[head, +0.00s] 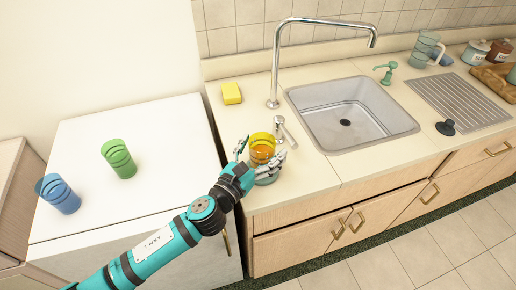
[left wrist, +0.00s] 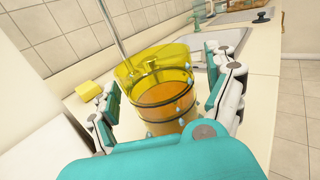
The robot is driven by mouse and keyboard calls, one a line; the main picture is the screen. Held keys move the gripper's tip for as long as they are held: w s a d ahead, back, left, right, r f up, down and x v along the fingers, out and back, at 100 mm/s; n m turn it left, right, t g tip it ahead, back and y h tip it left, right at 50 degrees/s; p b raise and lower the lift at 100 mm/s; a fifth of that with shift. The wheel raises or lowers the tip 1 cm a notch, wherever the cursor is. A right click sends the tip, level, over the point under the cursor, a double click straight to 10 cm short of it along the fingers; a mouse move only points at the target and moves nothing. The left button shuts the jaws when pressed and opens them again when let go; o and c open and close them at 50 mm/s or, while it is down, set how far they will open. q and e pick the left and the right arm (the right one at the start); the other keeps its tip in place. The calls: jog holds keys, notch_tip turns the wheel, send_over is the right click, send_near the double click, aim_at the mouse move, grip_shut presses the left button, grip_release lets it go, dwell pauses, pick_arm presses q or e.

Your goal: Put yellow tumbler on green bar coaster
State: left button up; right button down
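The yellow tumbler (head: 262,147) stands upright on the counter's left end, left of the sink. My left gripper (head: 261,153) is around it, with a finger on each side. In the left wrist view the yellow tumbler (left wrist: 160,95) is between the finger pads of my left gripper (left wrist: 153,108); they look spread, with a narrow gap at the left. Pale blue drop-like marks show on its wall. A teal rounded patch shows below the tumbler in the head view; I cannot tell whether it is the green bar coaster or part of my gripper. My right gripper is not in view.
A green tumbler (head: 118,158) and a blue tumbler (head: 58,193) stand on the white cabinet top (head: 150,118) at left. A yellow sponge (head: 231,93), faucet (head: 275,70) and sink (head: 345,118) are close by. A black stopper (head: 446,127) lies right of the sink.

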pick_arm(q)
jog(key=shift+w+r, duration=0.2)
jog(key=shift+s+a+f, duration=0.15)
jog(key=shift+s, duration=0.05)
jog(key=b+v, duration=0.2)
jog(key=v, duration=0.9)
jog(key=shift+s, duration=0.35)
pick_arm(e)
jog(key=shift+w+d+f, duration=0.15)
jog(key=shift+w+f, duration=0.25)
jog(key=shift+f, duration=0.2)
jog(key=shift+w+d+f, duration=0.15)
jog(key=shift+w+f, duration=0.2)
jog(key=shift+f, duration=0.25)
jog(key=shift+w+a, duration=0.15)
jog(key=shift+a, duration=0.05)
